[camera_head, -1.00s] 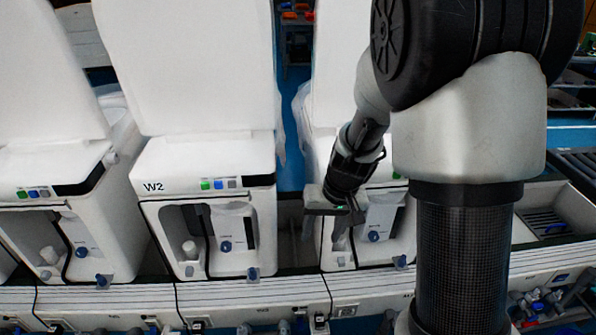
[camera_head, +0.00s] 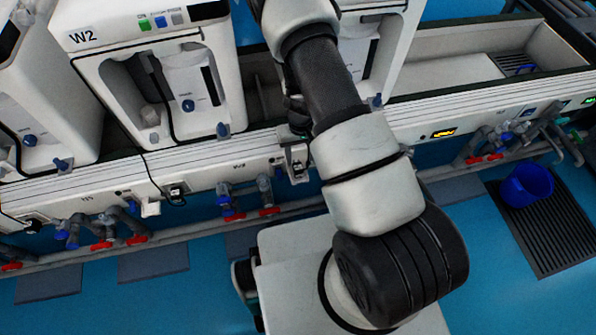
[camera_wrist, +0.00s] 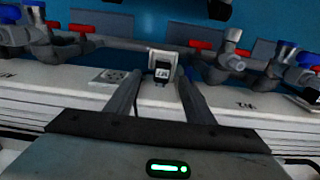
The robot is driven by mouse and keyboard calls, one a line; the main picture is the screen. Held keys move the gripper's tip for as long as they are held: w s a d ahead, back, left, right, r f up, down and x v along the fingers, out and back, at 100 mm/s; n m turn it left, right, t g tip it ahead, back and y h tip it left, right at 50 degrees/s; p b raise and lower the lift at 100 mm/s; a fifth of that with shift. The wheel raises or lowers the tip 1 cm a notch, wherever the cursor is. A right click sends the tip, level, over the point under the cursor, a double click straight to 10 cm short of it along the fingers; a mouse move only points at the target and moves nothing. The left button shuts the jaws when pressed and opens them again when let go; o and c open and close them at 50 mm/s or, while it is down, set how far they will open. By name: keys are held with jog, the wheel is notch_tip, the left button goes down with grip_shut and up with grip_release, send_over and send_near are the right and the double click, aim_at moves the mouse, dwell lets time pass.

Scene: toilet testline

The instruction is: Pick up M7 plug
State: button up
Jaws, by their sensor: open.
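A black plug (camera_wrist: 163,73) with a small white label sits in a pale holder (camera_wrist: 160,95) on the front rail in the wrist view. The label is too small to read surely. In the head view a dark plug in a pale holder (camera_head: 298,163) shows on the rail just left of my arm. My gripper (camera_wrist: 159,82) is open, with its two dark fingers on either side of the plug in the picture. I cannot tell whether the fingers reach it. In the head view my arm mostly hides the gripper.
Grey pipes with red and blue valves (camera_wrist: 200,46) run beyond the rail. A socket (camera_wrist: 113,77) is left of the plug in the wrist view. The white W2 machine (camera_head: 95,60) stands left of my arm, and a blue bucket (camera_head: 527,185) is on the floor at right.

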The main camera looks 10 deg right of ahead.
aim_at(299, 169)
jog(key=f, duration=0.2)
jog(key=f+b, duration=0.1)
jog(key=f, duration=0.4)
jog(key=shift+w+a+f+b, duration=0.1)
jog(key=shift+a+f+b, duration=0.2)
jog(key=shift+f+b, duration=0.1)
jog(key=shift+r, duration=0.1)
grip_shut()
notch_tip(299, 169, up, 10)
jog(key=p, duration=0.2)
